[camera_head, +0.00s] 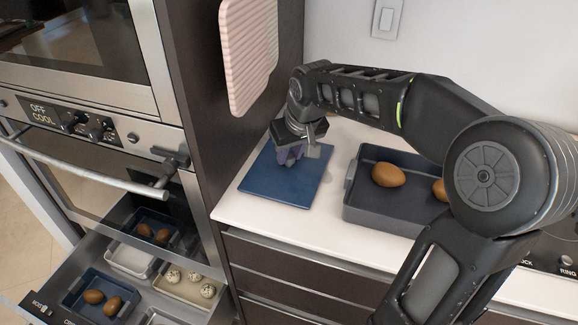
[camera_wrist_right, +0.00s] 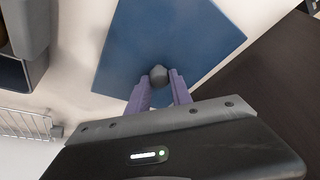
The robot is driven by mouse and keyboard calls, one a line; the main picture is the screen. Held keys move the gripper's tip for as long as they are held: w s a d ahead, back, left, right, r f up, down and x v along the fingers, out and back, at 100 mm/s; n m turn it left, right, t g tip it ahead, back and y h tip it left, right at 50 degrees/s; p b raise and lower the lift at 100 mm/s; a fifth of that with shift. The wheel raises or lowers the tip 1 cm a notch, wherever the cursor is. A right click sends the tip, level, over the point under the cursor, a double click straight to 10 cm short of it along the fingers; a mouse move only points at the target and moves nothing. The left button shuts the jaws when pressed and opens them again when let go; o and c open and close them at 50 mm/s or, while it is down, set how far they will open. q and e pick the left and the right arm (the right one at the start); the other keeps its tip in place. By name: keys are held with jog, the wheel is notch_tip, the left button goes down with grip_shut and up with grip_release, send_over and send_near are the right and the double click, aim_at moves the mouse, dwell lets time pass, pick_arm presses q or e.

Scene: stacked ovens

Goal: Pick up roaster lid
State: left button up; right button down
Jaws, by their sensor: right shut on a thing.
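The roaster lid (camera_head: 270,185) is a flat dark blue rectangular panel on the white counter, left of the roaster. It also shows in the right wrist view (camera_wrist_right: 165,35), with a small round dark knob (camera_wrist_right: 158,75) on it. My right gripper (camera_head: 290,155) is over the lid, pointing down. In the right wrist view its purple fingers (camera_wrist_right: 158,86) are on both sides of the knob and shut on it. The lid looks flat, at or very near the counter; I cannot tell if it is raised. My left gripper is not in view.
A dark grey roaster (camera_head: 365,212) with brown eggs (camera_head: 388,175) stands right of the lid. Stacked ovens (camera_head: 90,130) are at left, with a pulled-out drawer (camera_head: 140,280) holding small trays of eggs. A pink ribbed board (camera_head: 248,50) hangs on the dark cabinet side.

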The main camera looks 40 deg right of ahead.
aim_at(290, 158)
jog(key=shift+r, duration=0.1)
notch_tip(290, 158, up, 10)
dwell(0.6)
dwell(0.5)
